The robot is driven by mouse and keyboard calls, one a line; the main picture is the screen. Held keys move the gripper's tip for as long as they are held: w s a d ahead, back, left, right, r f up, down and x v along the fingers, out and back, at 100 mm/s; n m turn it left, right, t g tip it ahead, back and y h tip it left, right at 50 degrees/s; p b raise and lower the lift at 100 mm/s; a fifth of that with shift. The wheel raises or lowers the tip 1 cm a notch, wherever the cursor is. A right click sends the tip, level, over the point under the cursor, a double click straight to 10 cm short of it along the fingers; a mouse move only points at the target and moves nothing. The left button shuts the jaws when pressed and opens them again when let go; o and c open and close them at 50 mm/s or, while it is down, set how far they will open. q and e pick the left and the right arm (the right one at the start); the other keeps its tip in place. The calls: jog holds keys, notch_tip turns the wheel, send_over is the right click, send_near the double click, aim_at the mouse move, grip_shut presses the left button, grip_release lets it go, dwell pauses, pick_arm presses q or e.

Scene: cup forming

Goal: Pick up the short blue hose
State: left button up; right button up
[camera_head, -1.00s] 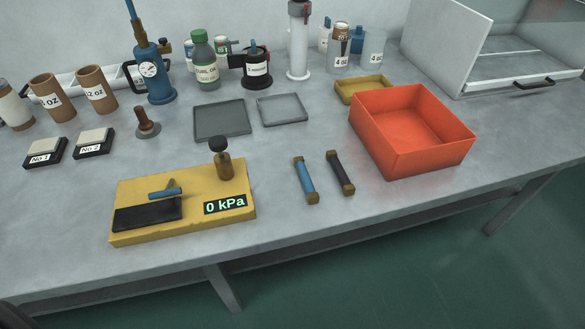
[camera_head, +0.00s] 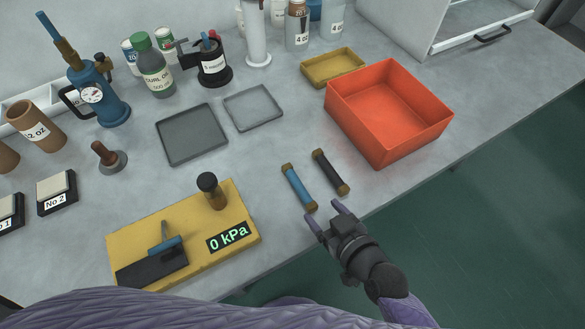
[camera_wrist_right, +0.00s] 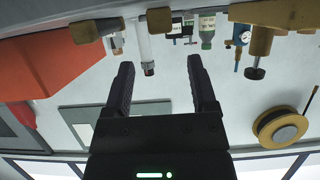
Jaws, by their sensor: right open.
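The short blue hose (camera_head: 298,188) lies on the grey table with brass-coloured ends, left of a similar black hose (camera_head: 330,171). My right gripper (camera_head: 325,212) is open and empty at the table's front edge, just in front of the blue hose's near end and apart from it. In the right wrist view, the gripper's two fingers (camera_wrist_right: 160,70) are spread with nothing between them. Brass-coloured end pieces show at the top of that view, but no blue tube is visible there. My left gripper is not in view.
A red bin (camera_head: 440,122) stands right of the hoses. Grey trays (camera_head: 192,133) and a small yellow tray (camera_head: 332,66) lie behind. Table around the hoses is clear.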

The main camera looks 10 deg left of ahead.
aim_at(307, 198)
jog(key=b+x, duration=0.1)
jog(key=x, duration=0.2)
jog(key=f+b+x, duration=0.1)
jog(key=x, duration=0.3)
jog(key=shift+s+a, duration=0.1)
jog(key=shift+a, duration=0.1)
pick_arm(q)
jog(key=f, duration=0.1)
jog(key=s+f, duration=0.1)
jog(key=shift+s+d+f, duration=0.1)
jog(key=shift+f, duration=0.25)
pick_arm(e)
grip_shut()
